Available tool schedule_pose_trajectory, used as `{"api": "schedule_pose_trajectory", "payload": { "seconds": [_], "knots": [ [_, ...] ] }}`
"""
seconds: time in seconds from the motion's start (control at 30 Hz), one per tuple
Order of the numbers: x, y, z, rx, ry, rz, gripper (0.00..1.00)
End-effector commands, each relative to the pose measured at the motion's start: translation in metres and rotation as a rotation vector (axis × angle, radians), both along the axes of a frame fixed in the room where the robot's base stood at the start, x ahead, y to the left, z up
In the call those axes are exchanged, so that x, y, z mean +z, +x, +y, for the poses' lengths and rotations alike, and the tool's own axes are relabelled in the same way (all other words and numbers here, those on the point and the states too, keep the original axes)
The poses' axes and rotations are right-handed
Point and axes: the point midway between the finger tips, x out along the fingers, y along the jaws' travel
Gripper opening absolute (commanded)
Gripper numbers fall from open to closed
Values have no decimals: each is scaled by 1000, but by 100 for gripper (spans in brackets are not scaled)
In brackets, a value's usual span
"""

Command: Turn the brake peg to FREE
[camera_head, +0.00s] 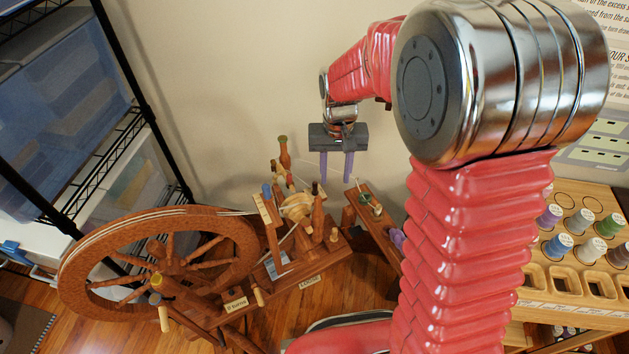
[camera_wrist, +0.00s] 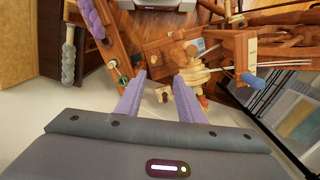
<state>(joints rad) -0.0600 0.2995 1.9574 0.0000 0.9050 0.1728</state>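The wooden spinning wheel (camera_head: 160,262) stands at lower left in the head view, with a spoked wheel and a frame carrying several turned pegs. A pale bobbin (camera_head: 297,207) sits among the frame's uprights; it also shows in the wrist view (camera_wrist: 190,68). A blue-tipped peg (camera_head: 266,190) is left of the bobbin. I cannot tell which peg is the brake peg, and small labels on the frame (camera_head: 309,281) are not readable. My gripper (camera_head: 335,170) points down with its two purple fingers apart and empty, above and right of the bobbin. In the wrist view the fingers (camera_wrist: 160,82) hang above the frame's edge.
A narrow wooden rack (camera_head: 372,217) with a green-topped piece and purple fibre stands right of the wheel. A wooden thread stand (camera_head: 570,280) with several spools is at lower right. Wire shelving (camera_head: 105,160) with plastic bins is at left. A plain wall is behind.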

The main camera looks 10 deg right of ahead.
Motion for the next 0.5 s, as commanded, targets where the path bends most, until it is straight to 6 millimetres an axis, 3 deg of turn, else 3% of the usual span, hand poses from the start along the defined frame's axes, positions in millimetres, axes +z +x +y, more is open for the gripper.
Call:
{"api": "schedule_pose_trajectory", "payload": {
  "seconds": [0.5],
  "knots": [
    [-97,80,14,-157,-15,73,35]
  ]
}}
